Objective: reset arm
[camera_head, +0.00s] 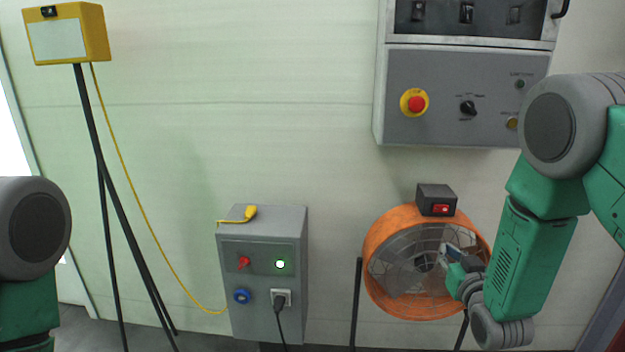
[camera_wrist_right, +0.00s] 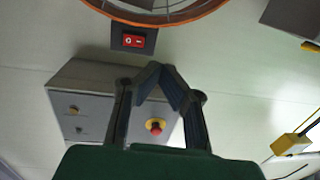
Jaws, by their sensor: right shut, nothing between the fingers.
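My right arm (camera_head: 537,240) comes in from the right, bent at the elbow. Its gripper (camera_head: 453,256) shows small and partly hidden in front of the orange fan (camera_head: 374,255). In the right wrist view, the gripper's dark fingers (camera_wrist_right: 167,72) meet at the tips, shut and empty. I cannot tell how far they are from the fan. My left arm (camera_head: 30,240) shows only as a grey joint and green link at the left edge; its gripper is out of view.
A black switch box (camera_head: 437,193) with a red rocker sits atop the fan. A grey control panel (camera_head: 440,125) with a red stop button hangs above. A grey power box (camera_head: 262,318) with a lit green lamp stands left. A yellow box (camera_head: 93,32) tops a tripod. Wall space between is clear.

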